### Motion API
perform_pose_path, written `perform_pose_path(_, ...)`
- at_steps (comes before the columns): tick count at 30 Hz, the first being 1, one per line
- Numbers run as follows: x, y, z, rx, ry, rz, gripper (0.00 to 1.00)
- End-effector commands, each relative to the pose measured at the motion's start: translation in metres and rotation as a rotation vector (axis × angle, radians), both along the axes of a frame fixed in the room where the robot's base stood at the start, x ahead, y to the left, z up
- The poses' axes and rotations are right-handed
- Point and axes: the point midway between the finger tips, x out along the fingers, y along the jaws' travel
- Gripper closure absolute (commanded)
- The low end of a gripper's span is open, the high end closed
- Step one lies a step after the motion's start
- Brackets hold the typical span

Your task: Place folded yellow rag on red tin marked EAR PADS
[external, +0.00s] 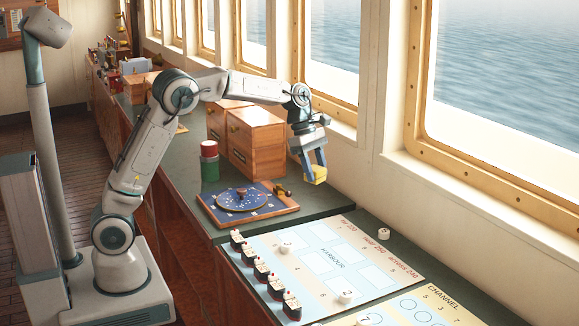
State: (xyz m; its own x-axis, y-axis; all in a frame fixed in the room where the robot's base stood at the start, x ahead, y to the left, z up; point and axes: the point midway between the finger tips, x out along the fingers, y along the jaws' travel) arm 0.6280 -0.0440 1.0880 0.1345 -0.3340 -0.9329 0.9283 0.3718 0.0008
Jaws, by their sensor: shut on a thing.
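My gripper (311,171) points down over the right part of the counter, near the window side. It is shut on the yellow rag (315,178), a small yellow piece showing at the fingertips. The rag looks held above the green counter top. A red tin with a pale top (209,149) sits on a green tin (210,170), left of the wooden drawer boxes and well left of my gripper. No marking on the red tin is readable here.
Wooden drawer boxes (256,143) stand between the tins and my gripper. A board with a round blue dial (241,199) lies in front. A HARBOUR chart board (330,262) with small black pieces (262,268) and white discs (346,297) covers the near counter. Bare counter (325,203) shows below my gripper.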

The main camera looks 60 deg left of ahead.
Motion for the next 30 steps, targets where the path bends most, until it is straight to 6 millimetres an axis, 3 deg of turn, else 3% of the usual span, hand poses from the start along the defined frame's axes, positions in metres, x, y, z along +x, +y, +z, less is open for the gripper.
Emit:
perform_pose_path(1,0.001,0.031,0.007,0.003,-0.003,0.083,0.77)
perform_pose_path(8,-0.014,0.153,0.038,0.009,-0.005,0.446,0.77)
perform_pose_path(12,-0.037,0.225,0.056,0.008,-0.007,0.668,0.77)
perform_pose_path(18,-0.081,0.310,0.080,-0.003,-0.014,0.955,0.77)
perform_pose_path(24,-0.115,0.358,0.094,-0.011,-0.021,1.136,0.77)
perform_pose_path(30,-0.129,0.381,0.093,-0.015,-0.019,1.196,0.77)
